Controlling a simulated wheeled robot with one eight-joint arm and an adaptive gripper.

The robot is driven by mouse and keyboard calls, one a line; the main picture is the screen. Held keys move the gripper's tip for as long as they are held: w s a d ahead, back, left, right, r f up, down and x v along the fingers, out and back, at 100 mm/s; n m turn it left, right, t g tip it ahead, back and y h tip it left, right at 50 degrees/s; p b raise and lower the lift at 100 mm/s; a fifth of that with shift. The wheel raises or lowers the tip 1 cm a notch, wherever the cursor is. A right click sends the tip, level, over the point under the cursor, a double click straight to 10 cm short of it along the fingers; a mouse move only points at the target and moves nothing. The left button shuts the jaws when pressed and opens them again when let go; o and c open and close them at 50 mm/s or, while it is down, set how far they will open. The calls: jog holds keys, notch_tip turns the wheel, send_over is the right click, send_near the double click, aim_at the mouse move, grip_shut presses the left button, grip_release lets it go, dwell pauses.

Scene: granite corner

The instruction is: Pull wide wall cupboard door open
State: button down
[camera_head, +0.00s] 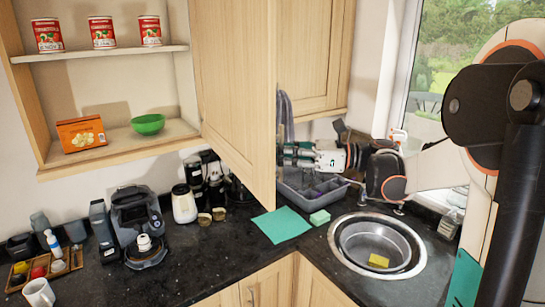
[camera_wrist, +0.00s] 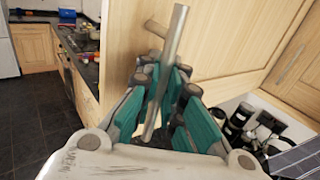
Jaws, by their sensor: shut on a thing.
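The wide wall cupboard's light wooden door (camera_head: 235,75) stands swung outward, and the shelves inside show to its left. The door also fills the upper middle of the wrist view (camera_wrist: 225,30). Its metal bar handle (camera_wrist: 175,35) runs between the teal-padded fingers of my gripper (camera_wrist: 165,88), which is shut on it. In the head view my gripper (camera_head: 285,155) is at the door's outer edge, its fingertips partly hidden behind the door. The cupboard frame (camera_head: 110,157) holds several red cans, an orange box (camera_head: 81,134) and a green bowl (camera_head: 148,124).
Another closed wall cupboard (camera_head: 315,55) stands behind the door, by the window. Floor shows clear in the wrist view.

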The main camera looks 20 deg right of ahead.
jog(key=shift+f, duration=0.1)
jog(key=c, duration=1.7)
grip_release()
jog(key=shift+s, duration=0.15)
jog(key=shift+d, duration=0.1)
jog(key=v, duration=1.1)
jog(key=shift+s+d, duration=0.15)
jog(key=shift+d, duration=0.2)
